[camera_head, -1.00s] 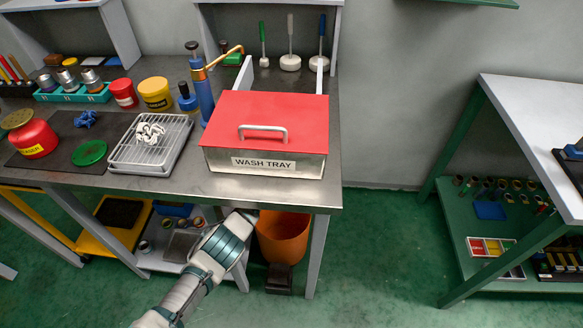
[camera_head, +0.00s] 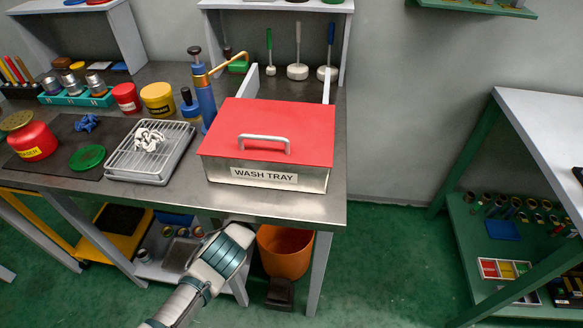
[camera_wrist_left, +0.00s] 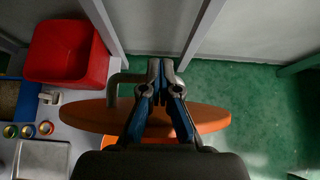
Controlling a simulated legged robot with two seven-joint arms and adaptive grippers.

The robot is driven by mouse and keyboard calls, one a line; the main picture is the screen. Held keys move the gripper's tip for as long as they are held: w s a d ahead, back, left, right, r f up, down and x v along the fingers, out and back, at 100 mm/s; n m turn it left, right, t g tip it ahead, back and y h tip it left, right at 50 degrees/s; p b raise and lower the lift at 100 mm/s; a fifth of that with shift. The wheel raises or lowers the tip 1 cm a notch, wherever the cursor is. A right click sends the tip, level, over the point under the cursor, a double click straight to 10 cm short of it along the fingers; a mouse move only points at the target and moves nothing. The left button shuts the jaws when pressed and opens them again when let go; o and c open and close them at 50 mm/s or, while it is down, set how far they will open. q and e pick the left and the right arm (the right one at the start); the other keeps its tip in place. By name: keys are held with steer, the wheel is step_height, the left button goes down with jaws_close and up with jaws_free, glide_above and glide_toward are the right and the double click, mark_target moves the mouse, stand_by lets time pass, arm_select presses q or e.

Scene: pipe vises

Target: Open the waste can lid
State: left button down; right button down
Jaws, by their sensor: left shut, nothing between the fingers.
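The orange waste can (camera_head: 285,253) stands on the floor under the front right of the workbench, with a dark pedal-like block (camera_head: 280,293) at its foot. In the left wrist view, a wide, flat orange round piece, seemingly the lid (camera_wrist_left: 90,116), lies behind my left gripper (camera_wrist_left: 160,66). A grey bent bar (camera_wrist_left: 113,90) rises beside its left part. My left gripper is shut and empty, its tips overlapping the lid's far side; I cannot tell if they touch. In the head view my left arm hides the gripper. My right gripper is not in view.
The workbench edge (camera_head: 270,213) and leg (camera_head: 319,270) are close to the can. A red-lidded wash tray (camera_head: 265,177) sits above. The wrist view shows a red bin (camera_wrist_left: 68,52) at left.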

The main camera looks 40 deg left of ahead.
arm_select(q)
steer(key=shift+s+d+r, duration=0.2)
steer(key=shift+s, duration=0.35)
steer(key=shift+v, duration=2.95)
steer(key=shift+w+d+r, duration=0.1)
